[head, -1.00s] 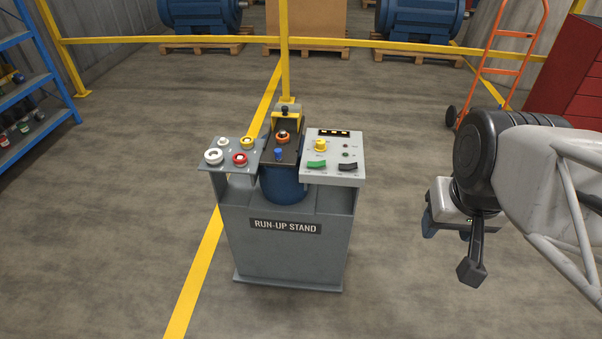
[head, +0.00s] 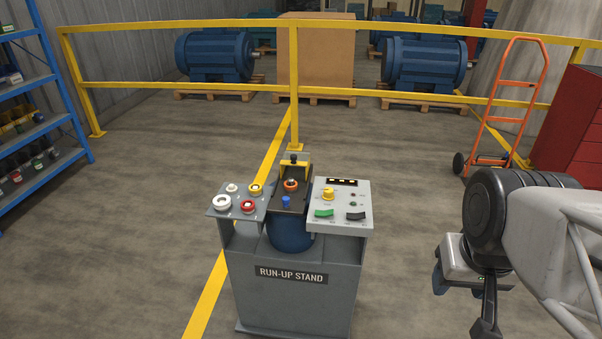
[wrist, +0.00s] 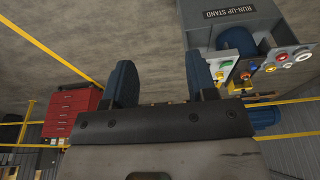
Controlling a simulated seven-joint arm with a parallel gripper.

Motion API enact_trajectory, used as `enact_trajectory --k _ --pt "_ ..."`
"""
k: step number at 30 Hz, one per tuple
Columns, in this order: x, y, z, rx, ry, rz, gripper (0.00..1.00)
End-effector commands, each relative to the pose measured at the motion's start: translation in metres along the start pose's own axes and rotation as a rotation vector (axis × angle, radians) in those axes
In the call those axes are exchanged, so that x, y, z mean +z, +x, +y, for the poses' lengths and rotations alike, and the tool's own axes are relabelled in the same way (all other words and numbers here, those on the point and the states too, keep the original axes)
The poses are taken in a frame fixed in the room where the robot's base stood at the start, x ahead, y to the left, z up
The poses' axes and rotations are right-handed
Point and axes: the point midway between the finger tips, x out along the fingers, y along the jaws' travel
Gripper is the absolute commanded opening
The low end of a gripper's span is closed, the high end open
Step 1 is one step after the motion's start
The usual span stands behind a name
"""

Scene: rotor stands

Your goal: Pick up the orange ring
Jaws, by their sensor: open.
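The orange ring (head: 290,185) sits on the dark sloped plate (head: 293,200) in the middle of the run-up stand (head: 291,275), between the ring shelf and the control panel. It looks small, with a dark centre. The stand shows upside down at that view's upper right, outside the fingers.
The left shelf (head: 218,214) holds white, yellow and red rings. The grey control panel (head: 345,220) has a yellow knob and green and black switches. A yellow clamp (head: 294,165) stands behind the orange ring. Yellow rails (head: 200,25) cross behind; floor around the stand is clear.

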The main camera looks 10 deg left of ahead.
Motion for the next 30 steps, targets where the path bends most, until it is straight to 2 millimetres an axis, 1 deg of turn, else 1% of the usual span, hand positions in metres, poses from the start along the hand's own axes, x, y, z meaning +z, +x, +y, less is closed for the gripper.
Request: enact_trajectory --k 5,10,11,19,23,26,30 --pt "0.0 0.0 0.0 0.0 0.0 0.0 0.52" --pt "0.0 0.0 0.0 0.0 0.0 0.0 0.77" --pt "0.0 0.0 0.0 0.0 0.0 0.0 0.8" --pt "0.0 0.0 0.0 0.0 -0.001 0.0 0.8" --pt "-0.005 -0.001 -0.001 -0.001 -0.012 -0.002 0.8" --pt "-0.013 -0.002 -0.003 -0.002 -0.036 -0.005 0.8" --pt "-0.035 -0.004 -0.008 -0.006 -0.095 -0.013 0.8"
